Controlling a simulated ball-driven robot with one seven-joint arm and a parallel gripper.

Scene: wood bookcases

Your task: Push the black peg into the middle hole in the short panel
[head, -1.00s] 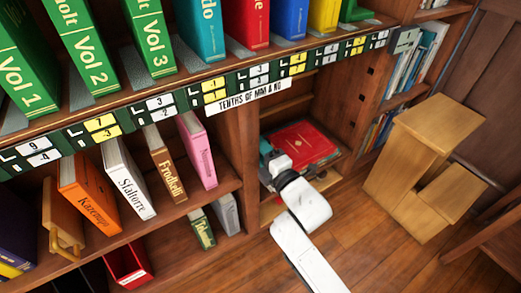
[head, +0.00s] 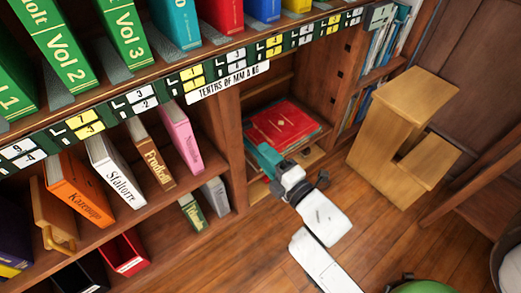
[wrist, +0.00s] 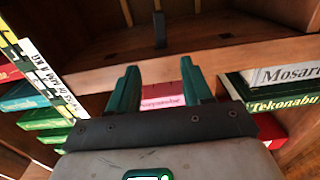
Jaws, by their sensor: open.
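My gripper (head: 268,158) has teal fingers and is at the front of the lower right compartment, near a red book. In the wrist view its two fingers (wrist: 160,90) stand apart with nothing seen held between them. A dark upright piece (wrist: 160,30), possibly the black peg, stands beyond the fingertips against brown wood, apart from them. The compartment's right side panel (head: 318,85) has several dark square holes in a column, one of them a middle hole (head: 339,73). I cannot make out a peg in the head view.
A red book (head: 285,125) lies flat in the compartment. Upright books, including a pink one (head: 181,138), fill the shelves left of it. A wooden step stool (head: 395,130) stands to the right. The wood floor (head: 265,240) between is partly clear.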

